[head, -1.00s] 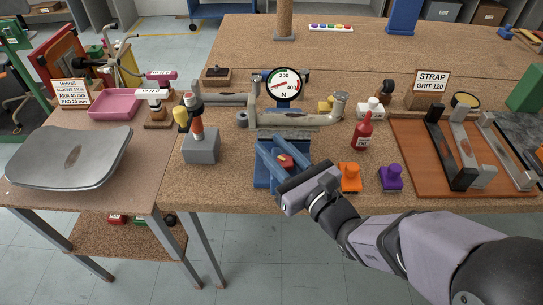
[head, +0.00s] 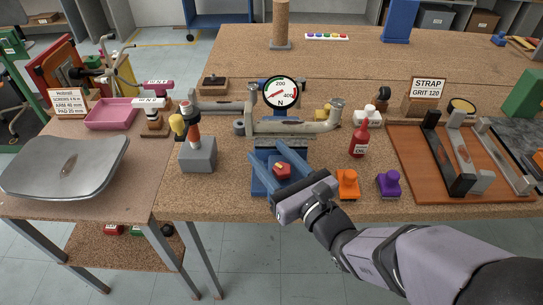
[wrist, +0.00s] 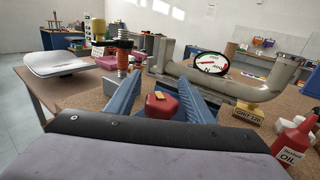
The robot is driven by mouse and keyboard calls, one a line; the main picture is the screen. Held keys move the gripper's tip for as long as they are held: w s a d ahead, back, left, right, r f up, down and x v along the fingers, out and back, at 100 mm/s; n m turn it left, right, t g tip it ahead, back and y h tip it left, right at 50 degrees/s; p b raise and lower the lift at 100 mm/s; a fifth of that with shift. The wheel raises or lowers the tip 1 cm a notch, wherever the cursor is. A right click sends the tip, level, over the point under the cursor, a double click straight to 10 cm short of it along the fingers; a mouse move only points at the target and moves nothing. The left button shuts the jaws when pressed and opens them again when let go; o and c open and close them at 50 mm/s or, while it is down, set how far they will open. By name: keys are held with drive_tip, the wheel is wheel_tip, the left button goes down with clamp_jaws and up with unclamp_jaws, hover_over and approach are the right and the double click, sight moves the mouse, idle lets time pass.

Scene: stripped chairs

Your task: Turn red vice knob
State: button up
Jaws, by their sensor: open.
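The red vice knob (head: 282,170), with a small yellow mark on top, sits over the blue vice (head: 259,188). My gripper (head: 262,155) reaches in from the lower right with its two blue fingers apart. In the wrist view, the knob (wrist: 160,105) lies between the fingers (wrist: 160,82), one on each side. Gaps show beside the knob, and I cannot tell whether either finger touches it. Behind it stands a round dial marked N (head: 281,92), beside a worn grey bent tube (head: 295,127).
A red oil bottle (head: 360,138), an orange knob-shaped piece (head: 347,185) and a purple one (head: 389,185) stand to the right. A grey block with a red-and-yellow tool (head: 198,154) stands to the left. A brown board with metal bars (head: 412,175) lies farther right.

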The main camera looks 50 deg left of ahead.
sight(287, 175)
drive_tip(key=shift+d, duration=0.15)
drive_tip(key=shift+b+v, duration=0.95)
drive_tip(key=shift+v, duration=2.6)
drive_tip(key=shift+r, duration=0.1)
